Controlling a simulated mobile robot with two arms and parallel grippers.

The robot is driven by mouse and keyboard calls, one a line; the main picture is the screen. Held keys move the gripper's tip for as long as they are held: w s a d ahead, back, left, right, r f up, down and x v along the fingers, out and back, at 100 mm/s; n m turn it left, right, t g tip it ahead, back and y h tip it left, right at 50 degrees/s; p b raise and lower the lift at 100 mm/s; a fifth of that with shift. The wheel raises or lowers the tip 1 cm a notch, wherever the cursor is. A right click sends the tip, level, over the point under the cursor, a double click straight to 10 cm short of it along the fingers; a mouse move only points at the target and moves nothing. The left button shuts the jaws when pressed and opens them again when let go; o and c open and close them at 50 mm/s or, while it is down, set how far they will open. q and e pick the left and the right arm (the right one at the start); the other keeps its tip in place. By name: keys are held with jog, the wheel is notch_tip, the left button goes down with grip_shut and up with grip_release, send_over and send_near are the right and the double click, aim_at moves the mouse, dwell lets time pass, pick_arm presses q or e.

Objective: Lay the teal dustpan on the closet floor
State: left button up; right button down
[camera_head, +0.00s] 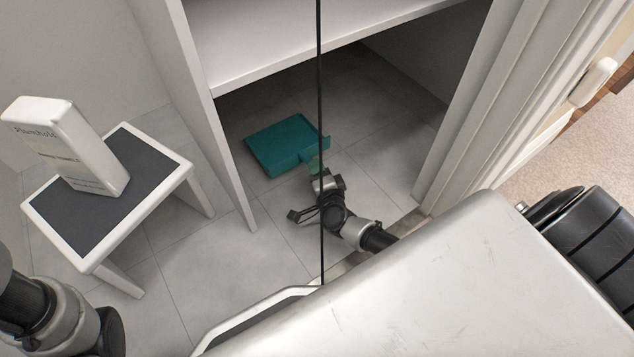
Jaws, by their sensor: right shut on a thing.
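The teal dustpan (284,144) is inside the closet under the shelf, at or very near the grey tiled floor (371,135). I cannot tell whether it touches the tiles. Its pan points to the far left and its short handle points toward me. My right gripper (319,172) is shut on the dustpan's handle end, just inside the closet opening. My left arm shows at the lower left edge, but its gripper is out of view.
A white step stool (160,184) with a dark top stands at the left and bears a white carton (78,146). A white shelf (290,40) spans above the dustpan. Closet side panels flank the opening. A thin dark vertical line crosses the view.

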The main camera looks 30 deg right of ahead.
notch_tip(320, 180, down, 4)
jog(key=b, duration=0.4)
jog(key=shift+w, duration=0.1)
jog(key=shift+r, duration=0.1)
jog(key=c, duration=1)
grip_release()
jog(key=shift+f, duration=0.2)
jog(key=shift+o, duration=0.2)
